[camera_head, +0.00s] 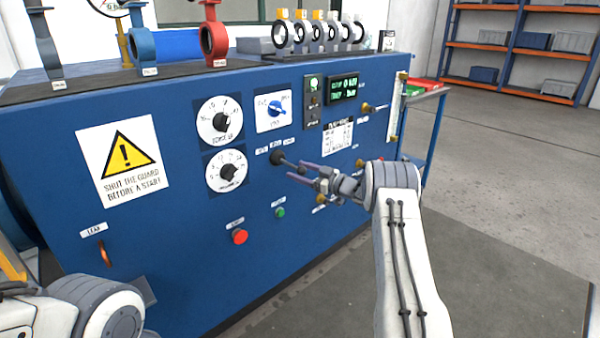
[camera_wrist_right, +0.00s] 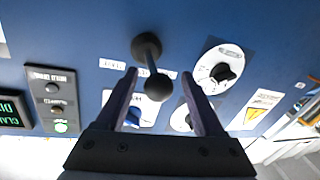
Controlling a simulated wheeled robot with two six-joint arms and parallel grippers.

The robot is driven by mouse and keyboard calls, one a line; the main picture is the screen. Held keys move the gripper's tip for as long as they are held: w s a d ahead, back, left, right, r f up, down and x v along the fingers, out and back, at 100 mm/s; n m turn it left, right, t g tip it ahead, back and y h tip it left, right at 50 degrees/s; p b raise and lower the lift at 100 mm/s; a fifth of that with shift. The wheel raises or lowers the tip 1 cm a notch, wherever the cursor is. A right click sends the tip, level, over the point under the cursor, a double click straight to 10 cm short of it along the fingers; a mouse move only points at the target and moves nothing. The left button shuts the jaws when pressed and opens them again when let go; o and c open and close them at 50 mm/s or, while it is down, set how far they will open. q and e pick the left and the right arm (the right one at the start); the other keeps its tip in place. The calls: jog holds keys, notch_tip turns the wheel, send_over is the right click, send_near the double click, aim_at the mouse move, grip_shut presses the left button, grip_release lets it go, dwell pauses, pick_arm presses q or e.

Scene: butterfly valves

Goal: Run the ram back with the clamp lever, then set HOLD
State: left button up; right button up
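The clamp lever (camera_head: 289,163) is a short grey rod with a dark ball knob, coming out of a dark round boot on the blue panel. In the right wrist view its knob (camera_wrist_right: 158,87) sits between the fingers, with a gap on both sides. My right gripper (camera_head: 307,175) is open at the lever; in the wrist view its fingers (camera_wrist_right: 159,76) point at the panel. A blue selector knob (camera_head: 277,108) on a white plate is above the lever; its small labels are unreadable, so I cannot tell which one is HOLD.
Two white dials (camera_head: 220,120) are left of the selector. A lit green display (camera_head: 343,88) is at upper right. Red (camera_head: 240,237) and green (camera_head: 280,212) buttons are below. Brass knobs (camera_head: 366,107) are at right. Valves stand on top of the bench. The floor at right is clear.

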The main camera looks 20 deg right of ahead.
jog(key=shift+d, duration=0.15)
jog(key=shift+s+d, duration=0.15)
jog(key=shift+s, duration=0.1)
jog(key=p+v, duration=0.1)
jog(key=v, duration=0.9)
